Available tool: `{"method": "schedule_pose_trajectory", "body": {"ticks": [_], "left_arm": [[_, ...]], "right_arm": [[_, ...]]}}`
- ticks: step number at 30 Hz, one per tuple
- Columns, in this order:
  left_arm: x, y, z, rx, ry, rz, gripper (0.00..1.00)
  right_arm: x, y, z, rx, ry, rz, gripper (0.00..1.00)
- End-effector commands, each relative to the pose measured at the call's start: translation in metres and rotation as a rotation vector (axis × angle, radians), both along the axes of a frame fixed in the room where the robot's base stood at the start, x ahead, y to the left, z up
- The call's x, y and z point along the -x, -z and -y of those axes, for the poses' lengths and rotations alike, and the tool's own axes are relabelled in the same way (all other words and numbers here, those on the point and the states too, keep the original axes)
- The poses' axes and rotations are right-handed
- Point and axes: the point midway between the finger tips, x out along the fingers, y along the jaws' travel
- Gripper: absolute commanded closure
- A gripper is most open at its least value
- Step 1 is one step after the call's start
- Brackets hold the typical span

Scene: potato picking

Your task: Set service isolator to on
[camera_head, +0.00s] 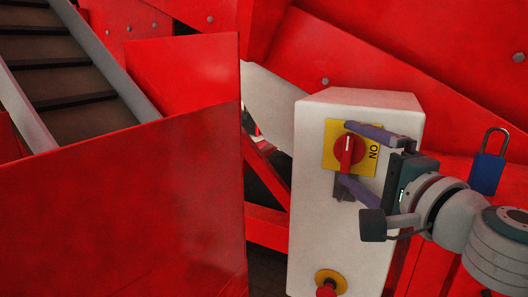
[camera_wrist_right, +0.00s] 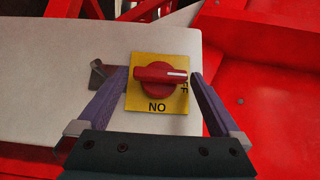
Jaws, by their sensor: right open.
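The service isolator is a red rotary knob (camera_head: 346,152) on a yellow plate (camera_head: 331,158), on the front of a white box (camera_head: 312,215). In the right wrist view the knob (camera_wrist_right: 155,76) lies crosswise, and its white mark points right to a partly hidden label ending in "FF". The word ON is at the plate's lower edge there and right of the knob in the head view. My right gripper (camera_head: 347,153) is open, with one purple finger on either side of the knob. In the wrist view, gaps show between fingers and knob. My left gripper is not in view.
A blue padlock (camera_head: 487,172) is at the right, beside the box. A red button on a yellow base (camera_head: 328,284) is low on the box. A small grey metal bracket (camera_wrist_right: 98,72) is beside the plate, close to one finger. Red machine panels (camera_head: 120,215) surround the box.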

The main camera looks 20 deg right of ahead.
Motion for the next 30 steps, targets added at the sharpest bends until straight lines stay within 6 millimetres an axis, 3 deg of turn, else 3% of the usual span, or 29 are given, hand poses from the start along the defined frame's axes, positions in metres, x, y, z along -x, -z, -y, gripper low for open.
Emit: {"method": "schedule_pose_trajectory", "body": {"ticks": [11,30], "left_arm": [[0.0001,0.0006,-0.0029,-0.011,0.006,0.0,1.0],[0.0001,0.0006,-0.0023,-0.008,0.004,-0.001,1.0]], "right_arm": [[-0.006,0.0001,-0.0001,0.0,-0.002,-0.001,0.0],[-0.0057,0.0,0.0,0.0,-0.001,0.0,0.71]]}}
